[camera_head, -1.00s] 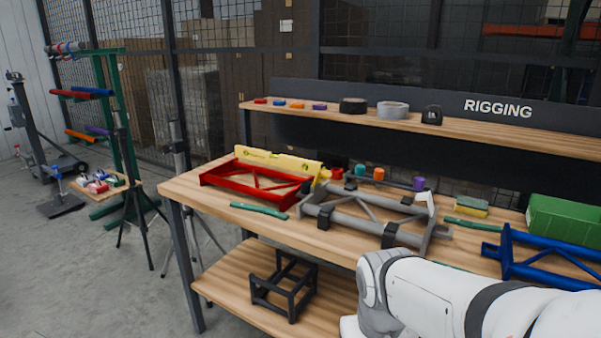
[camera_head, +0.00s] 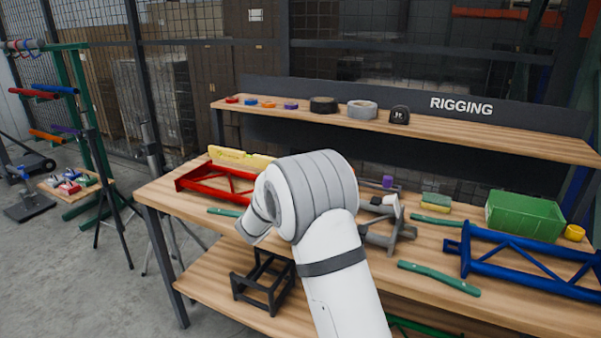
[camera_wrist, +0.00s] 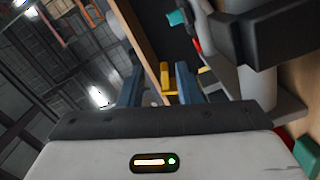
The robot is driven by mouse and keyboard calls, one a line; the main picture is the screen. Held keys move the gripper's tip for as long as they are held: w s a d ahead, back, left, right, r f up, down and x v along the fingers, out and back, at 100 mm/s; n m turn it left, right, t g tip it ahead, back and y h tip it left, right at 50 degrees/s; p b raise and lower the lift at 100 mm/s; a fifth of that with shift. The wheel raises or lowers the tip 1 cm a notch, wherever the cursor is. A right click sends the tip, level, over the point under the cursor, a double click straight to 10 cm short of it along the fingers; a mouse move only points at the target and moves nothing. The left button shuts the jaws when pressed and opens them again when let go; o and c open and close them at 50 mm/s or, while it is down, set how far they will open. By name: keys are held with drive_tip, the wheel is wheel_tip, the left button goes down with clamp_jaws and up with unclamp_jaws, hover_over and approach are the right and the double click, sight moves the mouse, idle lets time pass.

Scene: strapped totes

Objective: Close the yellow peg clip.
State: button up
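A small yellow part (camera_wrist: 170,78), which I take for the yellow peg clip, shows between and beyond my fingers in the wrist view. It looks bent or branched; I cannot tell whether it stands open or closed. In the head view my arm hides that spot. My gripper (camera_wrist: 158,72) has its two blue-grey fingers apart, pointing at the yellow part. I see no contact, and the gap to it is unclear. In the head view my gripper is hidden behind my white wrist.
The grey frame (camera_head: 393,240) is partly behind my arm. A dark block (camera_wrist: 268,32) is close at right in the wrist view. A red frame (camera_head: 190,181) and yellow level (camera_head: 235,156) lie left. A blue frame (camera_head: 500,262), green bin (camera_head: 525,218) and green tool (camera_head: 440,277) lie right.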

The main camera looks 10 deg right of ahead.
drive_tip(key=w+d+t, duration=0.1)
drive_tip(key=w+d, duration=0.2)
drive_tip(key=w, duration=0.4)
drive_tip(key=shift+w+n+p, duration=0.25)
drive_tip(key=shift+n+p, duration=0.05)
drive_tip(key=shift+p, duration=0.05)
drive_tip(key=shift+d, duration=0.1)
clamp_jaws()
